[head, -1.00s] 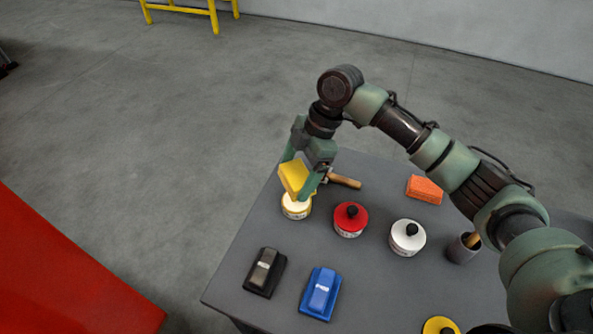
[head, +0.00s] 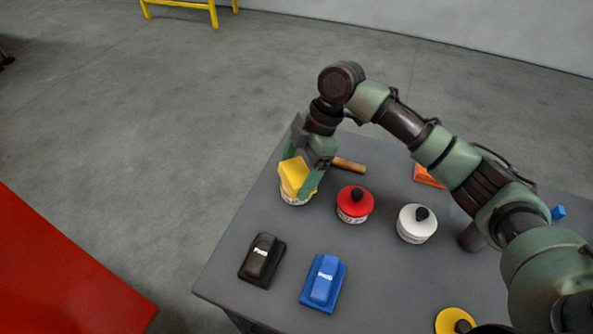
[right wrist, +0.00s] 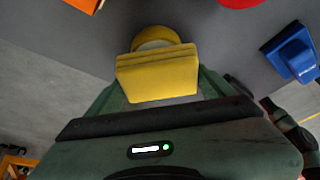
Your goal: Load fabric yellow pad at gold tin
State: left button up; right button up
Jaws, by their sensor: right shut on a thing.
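The yellow pad (head: 296,176) is a soft-looking block between the fingers of my right gripper (head: 301,182), which is shut on it. In the right wrist view the pad (right wrist: 157,76) sits between the fingers and covers part of the gold tin (right wrist: 155,37). In the head view the tin (head: 294,198) stands on the table directly under the pad, mostly hidden by pad and gripper. The pad looks in contact with or very close to the tin's top; I cannot tell which. My left gripper is not in view.
On the grey table (head: 235,225), a red tin (head: 352,206) and a white tin (head: 415,228) stand to the right. A black block (head: 262,262) and a blue block (head: 323,286) lie in front. A wooden handle (head: 350,165) lies behind. An orange block (head: 428,176) is partly hidden by my arm.

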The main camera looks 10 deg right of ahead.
aim_at(297, 172)
jog(key=shift+f, duration=0.45)
dwell(0.8)
jog(key=shift+s+f+p, duration=0.1)
jog(key=shift+f+p, duration=0.05)
jog(key=shift+p, duration=0.15)
dwell(1.9)
notch_tip(297, 172, up, 7)
jog(key=p, duration=0.7)
jog(key=shift+r+p, duration=0.2)
jog(key=shift+p, duration=0.1)
jog(key=shift+f, duration=0.1)
dwell(0.4)
